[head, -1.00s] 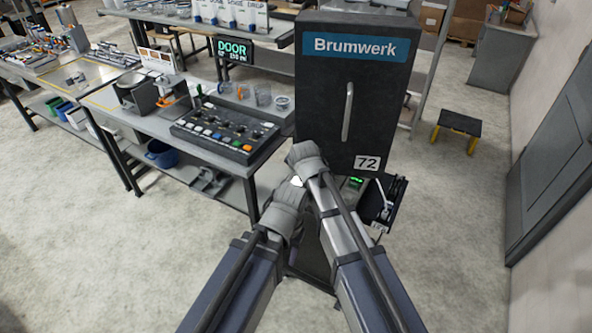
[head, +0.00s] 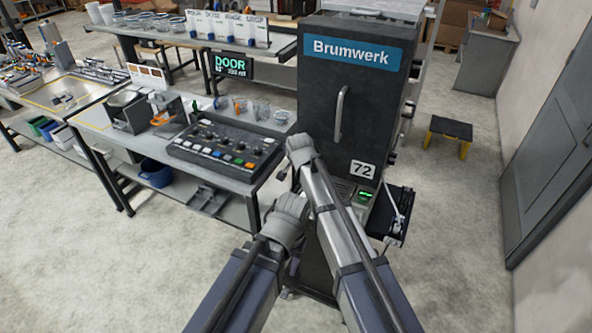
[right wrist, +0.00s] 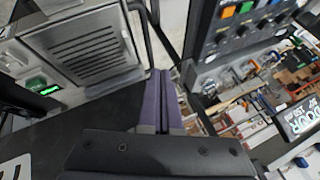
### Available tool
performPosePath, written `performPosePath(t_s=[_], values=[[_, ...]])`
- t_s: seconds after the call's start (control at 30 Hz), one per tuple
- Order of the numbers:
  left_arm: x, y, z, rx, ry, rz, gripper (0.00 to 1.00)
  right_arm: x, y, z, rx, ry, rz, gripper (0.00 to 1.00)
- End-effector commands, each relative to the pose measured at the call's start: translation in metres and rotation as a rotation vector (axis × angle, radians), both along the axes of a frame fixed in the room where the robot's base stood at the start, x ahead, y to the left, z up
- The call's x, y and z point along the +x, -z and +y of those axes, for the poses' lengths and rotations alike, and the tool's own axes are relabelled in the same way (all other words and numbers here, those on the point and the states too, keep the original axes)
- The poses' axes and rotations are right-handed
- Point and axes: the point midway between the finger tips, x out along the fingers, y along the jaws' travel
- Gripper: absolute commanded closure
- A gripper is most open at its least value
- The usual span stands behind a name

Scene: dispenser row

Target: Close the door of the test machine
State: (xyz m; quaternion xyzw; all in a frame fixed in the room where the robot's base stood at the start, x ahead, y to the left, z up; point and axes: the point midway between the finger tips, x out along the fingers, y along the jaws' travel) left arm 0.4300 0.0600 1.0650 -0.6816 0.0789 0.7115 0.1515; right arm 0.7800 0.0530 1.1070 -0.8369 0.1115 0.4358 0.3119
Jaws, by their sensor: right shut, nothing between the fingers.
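The test machine's dark door (head: 352,88) carries a blue Brumwerk sign, a vertical handle (head: 340,115) and a 72 label. Its face is turned toward me; I cannot tell whether it sits flush with the machine. My right gripper (head: 297,143) is at the door's lower left edge, fingertips hard to see in the head view; contact is unclear. In the right wrist view its two purple fingers (right wrist: 160,80) are together and empty, beside a dark surface. My left gripper (head: 290,205) is lower and nearer to me, its fingers hidden, apart from the door.
A black tray-like part (head: 395,215) juts out at right. A yellow-legged stool (head: 448,133) stands beyond on open floor.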

Motion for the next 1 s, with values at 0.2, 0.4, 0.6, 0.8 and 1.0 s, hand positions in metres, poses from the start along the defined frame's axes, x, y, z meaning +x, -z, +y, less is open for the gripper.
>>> performPosePath(t_s=[0.2,0.4,0.6,0.8,1.0], values=[[0.000,0.000,0.000,0.000,0.000,0.000,0.50,0.016,0.000,0.003,0.000,0.000,0.000,1.00],[0.000,0.000,0.000,0.000,0.000,0.000,0.50,0.019,0.000,0.004,0.000,0.000,-0.002,1.00],[0.000,0.000,0.000,0.000,0.000,0.000,0.50,0.020,-0.001,0.003,0.000,0.000,-0.005,1.00],[0.000,0.000,0.000,0.000,0.000,0.000,0.50,0.020,-0.001,0.002,-0.001,0.001,-0.007,1.00],[0.000,0.000,0.000,0.000,0.000,0.000,0.50,0.011,-0.001,-0.002,-0.001,0.001,-0.007,1.00]])
